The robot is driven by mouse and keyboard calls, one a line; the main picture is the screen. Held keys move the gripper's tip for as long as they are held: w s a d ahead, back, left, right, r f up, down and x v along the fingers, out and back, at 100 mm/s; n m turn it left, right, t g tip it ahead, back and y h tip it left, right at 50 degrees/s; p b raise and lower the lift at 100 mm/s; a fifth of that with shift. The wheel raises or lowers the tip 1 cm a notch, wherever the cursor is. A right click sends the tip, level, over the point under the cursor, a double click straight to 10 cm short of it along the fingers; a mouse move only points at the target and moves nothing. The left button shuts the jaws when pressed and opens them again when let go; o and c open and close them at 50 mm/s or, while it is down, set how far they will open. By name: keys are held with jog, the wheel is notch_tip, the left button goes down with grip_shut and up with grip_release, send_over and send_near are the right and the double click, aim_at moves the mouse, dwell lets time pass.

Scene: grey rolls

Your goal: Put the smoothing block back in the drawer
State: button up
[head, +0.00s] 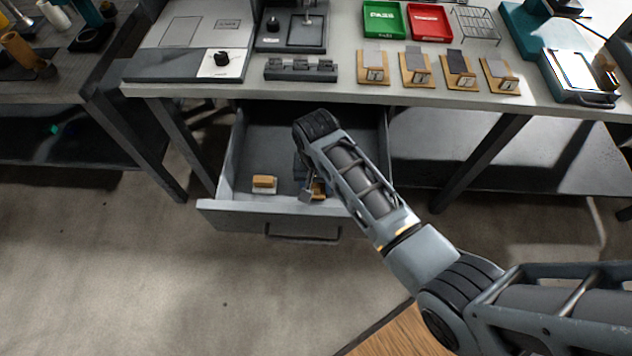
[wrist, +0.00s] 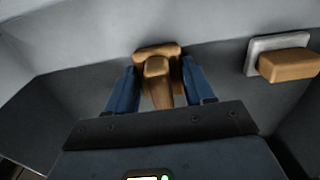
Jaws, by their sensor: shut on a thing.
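The grey drawer (head: 222,208) under the workbench is pulled open. My gripper (head: 309,190) is inside it, at the right of its middle in the head view. The fingers (wrist: 160,72) are shut on a brown wooden block with a rounded grip, which I take for the smoothing block (wrist: 157,50). In the head view only a bit of this block (head: 319,188) shows, and the rest is hidden by my gripper and arm. I cannot tell whether it touches the drawer floor.
A second block (head: 264,184), tan on a pale base, lies in the drawer at left; it shows at right in the wrist view (wrist: 290,65). The bench top (head: 345,92) above carries several wooden stands, a green tray (head: 384,20) and a red tray (head: 429,22).

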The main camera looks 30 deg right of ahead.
jog(key=shift+f, duration=0.15)
jog(key=o, duration=1)
notch_tip(320, 180, up, 12)
jog(key=shift+r+p, duration=0.2)
jog(key=shift+p, duration=0.1)
